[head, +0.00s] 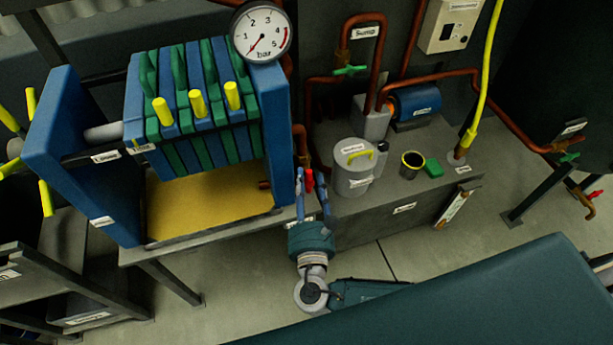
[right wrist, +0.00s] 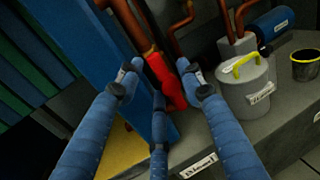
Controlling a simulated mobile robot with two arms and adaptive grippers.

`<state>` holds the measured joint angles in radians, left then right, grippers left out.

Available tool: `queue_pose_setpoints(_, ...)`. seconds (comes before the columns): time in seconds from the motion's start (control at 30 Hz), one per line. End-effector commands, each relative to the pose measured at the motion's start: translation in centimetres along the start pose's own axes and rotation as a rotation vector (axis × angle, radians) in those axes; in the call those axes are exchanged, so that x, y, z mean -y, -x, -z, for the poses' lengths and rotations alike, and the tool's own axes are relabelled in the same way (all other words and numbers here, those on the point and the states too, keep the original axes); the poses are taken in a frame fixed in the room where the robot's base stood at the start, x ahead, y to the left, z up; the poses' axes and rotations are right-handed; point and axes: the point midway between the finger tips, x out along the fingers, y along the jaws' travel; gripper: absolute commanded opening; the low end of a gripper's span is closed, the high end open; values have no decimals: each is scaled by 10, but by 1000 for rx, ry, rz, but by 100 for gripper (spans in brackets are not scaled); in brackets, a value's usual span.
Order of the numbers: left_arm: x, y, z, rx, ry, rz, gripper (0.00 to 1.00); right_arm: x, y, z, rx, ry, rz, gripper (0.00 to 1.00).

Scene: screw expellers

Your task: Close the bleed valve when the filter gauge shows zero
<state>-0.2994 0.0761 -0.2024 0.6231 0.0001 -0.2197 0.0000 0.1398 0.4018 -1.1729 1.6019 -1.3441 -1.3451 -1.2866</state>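The filter gauge (head: 261,31) is a white dial marked in bar above the right end of the filter press. Its needle points to the lower left, at about the zero end of the scale. The bleed valve's red handle (head: 309,181) is by the press's blue right end plate, at the copper pipe; it also shows in the right wrist view (right wrist: 165,80), lengthwise along the pipe. My right gripper (head: 311,175) is open, with its blue fingers on either side of the red handle. A gap shows between handle and fingertips (right wrist: 159,72). My left gripper is not in view.
The filter press (head: 50,150) stands left of the gripper. A grey lidded pot (head: 353,180), a dark yellow-rimmed cup (head: 412,165) and a green block (head: 433,168) stand on the grey plinth to the right. Green-handled valves (head: 350,70) are on other pipes.

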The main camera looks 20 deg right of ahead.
Motion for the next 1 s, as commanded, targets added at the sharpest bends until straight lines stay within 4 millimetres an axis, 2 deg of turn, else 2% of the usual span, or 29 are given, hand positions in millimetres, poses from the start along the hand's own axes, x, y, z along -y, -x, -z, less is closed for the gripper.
queue_pose_setpoints(0.1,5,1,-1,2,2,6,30,0,-13,0,0,0,0,38)
queue_pose_setpoints(0.2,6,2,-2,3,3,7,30,0,-18,0,-1,0,1,38)
queue_pose_setpoints(0.47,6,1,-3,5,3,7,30,0,-19,1,-2,-1,0,38)
queue_pose_setpoints(0.5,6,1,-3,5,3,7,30,0,-19,1,-2,-1,0,36)
queue_pose_setpoints(0.67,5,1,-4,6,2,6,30,0,-19,1,-2,-1,1,4)
queue_pose_setpoints(0.7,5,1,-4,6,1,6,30,0,-19,0,-1,-1,1,0)
queue_pose_setpoints(1.0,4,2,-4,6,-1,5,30,2,-20,-2,-2,-21,4,0)
